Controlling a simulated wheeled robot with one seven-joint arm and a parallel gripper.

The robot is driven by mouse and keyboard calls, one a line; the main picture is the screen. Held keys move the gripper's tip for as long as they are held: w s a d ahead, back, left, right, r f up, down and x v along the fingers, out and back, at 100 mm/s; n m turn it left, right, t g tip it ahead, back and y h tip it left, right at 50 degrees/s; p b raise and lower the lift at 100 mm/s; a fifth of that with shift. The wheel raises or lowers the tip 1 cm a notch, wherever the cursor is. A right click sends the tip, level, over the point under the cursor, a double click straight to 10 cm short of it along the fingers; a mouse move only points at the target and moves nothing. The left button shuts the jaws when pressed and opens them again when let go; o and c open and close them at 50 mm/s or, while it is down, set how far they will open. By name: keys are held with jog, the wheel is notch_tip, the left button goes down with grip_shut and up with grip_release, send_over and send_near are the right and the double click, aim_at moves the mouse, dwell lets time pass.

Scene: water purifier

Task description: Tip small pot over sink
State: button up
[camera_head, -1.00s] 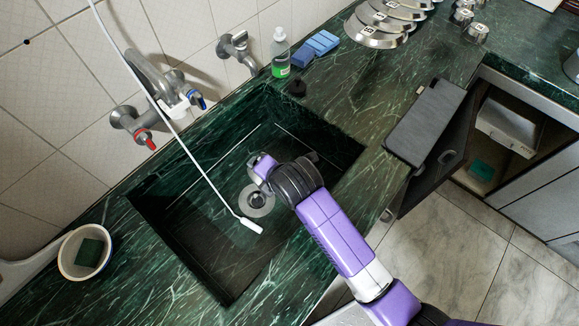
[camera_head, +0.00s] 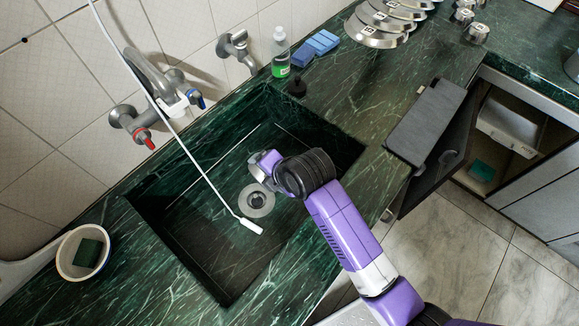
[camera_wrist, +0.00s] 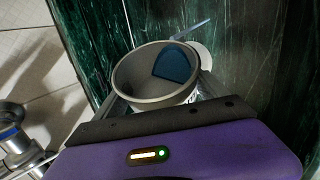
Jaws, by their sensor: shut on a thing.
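The small pot (camera_wrist: 145,101) is a pale round vessel with a blue piece (camera_wrist: 176,64) inside, seen in the wrist view. My gripper (camera_wrist: 160,95) is shut on the pot, with its fingers at the pot's sides. In the head view my gripper (camera_head: 264,162) is over the dark green sink (camera_head: 205,262), near the drain (camera_head: 257,201). I cannot tell from the head view how far the pot is tilted.
A white hose (camera_head: 190,150) hangs into the sink, its end beside the drain. Wall taps (camera_head: 135,124) stand behind. A bowl with a green sponge (camera_head: 88,252) is at the left. A soap bottle (camera_head: 280,55) and blue sponges (camera_head: 315,48) are behind the sink.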

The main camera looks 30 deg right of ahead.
jog(key=shift+d+r+y, duration=0.2)
jog(key=shift+r+y, duration=0.05)
jog(key=shift+y, duration=0.15)
dwell(0.3)
jog(key=shift+w+d+r+m+y, duration=0.1)
jog(key=shift+d+r+m+y, duration=0.1)
jog(key=shift+d+y, duration=0.25)
jog(key=shift+w+d+r+m+y, duration=0.1)
jog(key=shift+d+r+m+y, duration=0.1)
jog(key=shift+d+y, duration=0.2)
dwell(0.4)
jog(key=shift+d+r+g+y, duration=0.1)
jog(key=shift+d+g+y, duration=0.2)
jog(key=shift+y, duration=0.05)
dwell(0.6)
jog(key=shift+a, duration=0.1)
